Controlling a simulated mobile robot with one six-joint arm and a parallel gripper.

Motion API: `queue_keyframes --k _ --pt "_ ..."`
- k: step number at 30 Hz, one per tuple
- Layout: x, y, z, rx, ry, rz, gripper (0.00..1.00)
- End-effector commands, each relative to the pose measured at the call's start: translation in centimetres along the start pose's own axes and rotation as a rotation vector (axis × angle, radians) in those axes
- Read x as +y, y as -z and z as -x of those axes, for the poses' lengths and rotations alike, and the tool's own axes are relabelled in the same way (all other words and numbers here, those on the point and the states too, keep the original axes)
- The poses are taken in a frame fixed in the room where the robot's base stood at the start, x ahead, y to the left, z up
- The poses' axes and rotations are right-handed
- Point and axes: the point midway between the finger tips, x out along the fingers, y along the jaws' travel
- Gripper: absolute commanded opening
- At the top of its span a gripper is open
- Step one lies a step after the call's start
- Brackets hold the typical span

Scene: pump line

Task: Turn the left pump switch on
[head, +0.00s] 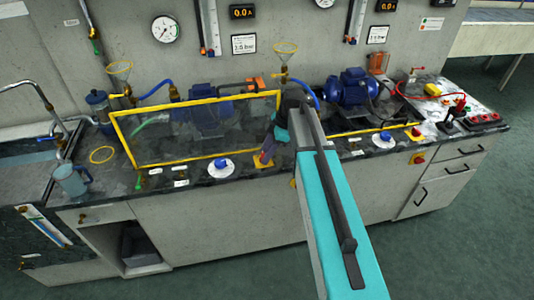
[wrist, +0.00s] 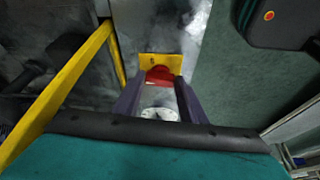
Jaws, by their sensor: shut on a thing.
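The left pump switch (wrist: 160,62) shows in the wrist view as a yellow plate with a red handle (wrist: 159,76) on it. In the head view the yellow plate (head: 263,161) peeks out by the fingertips at the bench's front edge. My gripper (head: 266,151) points down there, its dark purple fingers on either side of the red handle and shut on it. In the wrist view my gripper (wrist: 159,84) hides part of the handle, so its exact angle is hard to tell. The left pump (head: 210,115) is blue and stands behind a clear, yellow-framed guard.
The yellow-framed guard (head: 111,135) stands upright just left of my gripper. A blue-and-white dial (head: 221,167) sits in front of it. A second pump (head: 352,87) and another red-and-yellow switch (head: 417,131) are to the right. A jug (head: 72,182) stands far left.

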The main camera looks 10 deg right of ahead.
Motion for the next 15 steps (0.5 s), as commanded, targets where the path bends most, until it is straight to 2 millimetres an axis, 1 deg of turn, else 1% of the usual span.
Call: queue_keyframes --k 15 --pt "-0.72 0.05 -0.2 0.0 -0.156 -0.373 0.15"
